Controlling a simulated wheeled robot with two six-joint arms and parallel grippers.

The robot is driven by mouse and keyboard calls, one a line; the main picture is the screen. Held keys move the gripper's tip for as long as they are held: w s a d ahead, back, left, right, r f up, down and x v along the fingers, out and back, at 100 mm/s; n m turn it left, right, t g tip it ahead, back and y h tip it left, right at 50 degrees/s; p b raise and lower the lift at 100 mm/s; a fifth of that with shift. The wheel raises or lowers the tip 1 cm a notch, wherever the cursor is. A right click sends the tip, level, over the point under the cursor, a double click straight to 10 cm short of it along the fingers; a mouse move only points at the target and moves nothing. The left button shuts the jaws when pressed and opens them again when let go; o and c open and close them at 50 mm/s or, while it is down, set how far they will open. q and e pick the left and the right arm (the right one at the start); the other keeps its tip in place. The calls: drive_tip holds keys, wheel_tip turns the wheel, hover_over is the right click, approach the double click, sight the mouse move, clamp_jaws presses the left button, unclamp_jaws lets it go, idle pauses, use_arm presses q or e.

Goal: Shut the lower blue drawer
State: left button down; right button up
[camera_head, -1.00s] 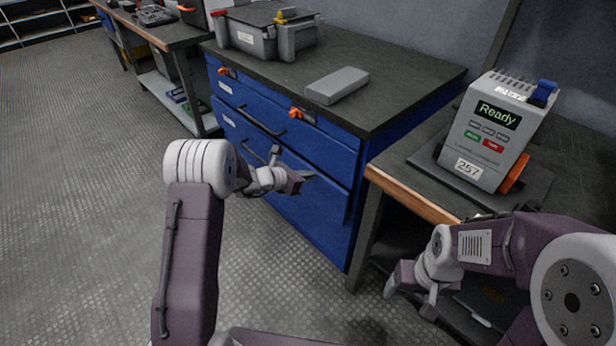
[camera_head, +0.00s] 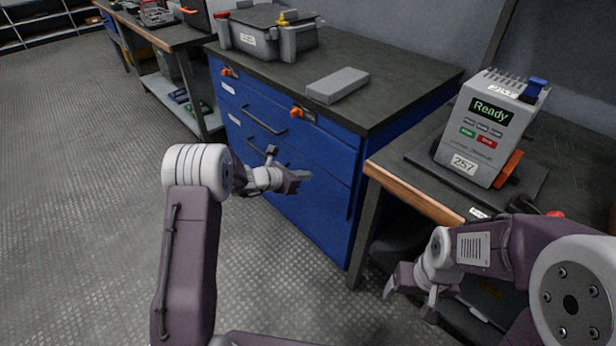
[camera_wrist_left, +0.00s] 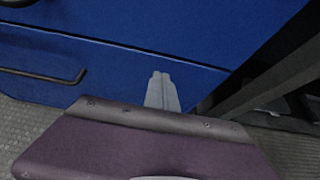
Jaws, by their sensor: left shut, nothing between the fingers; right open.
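The lower blue drawer (camera_head: 325,215) is in the blue cabinet at the centre of the head view. Its front looks flush or nearly flush with the cabinet; a small gap cannot be ruled out. My left gripper (camera_head: 304,176) is shut and empty in front of the drawer's right part. In the left wrist view its fingers (camera_wrist_left: 162,92) lie over the blue front (camera_wrist_left: 110,78), right of a dark handle (camera_wrist_left: 45,76). Whether they touch it I cannot tell. My left arm hides part of the drawer. My right gripper (camera_head: 390,288) is open and empty, low by the right workbench.
The upper blue drawer (camera_head: 315,143) is above, with a dark handle. The dark cabinet top (camera_head: 400,75) holds a grey block (camera_head: 338,85) and a grey case (camera_head: 268,32). A wood-edged bench (camera_head: 415,193) with a "Ready" device (camera_head: 480,135) stands right. Floor at left is clear.

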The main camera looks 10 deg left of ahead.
use_arm(q)
drive_tip(key=p+v, duration=0.3)
drive_tip(key=v, duration=0.7)
drive_tip(key=shift+d, duration=0.1)
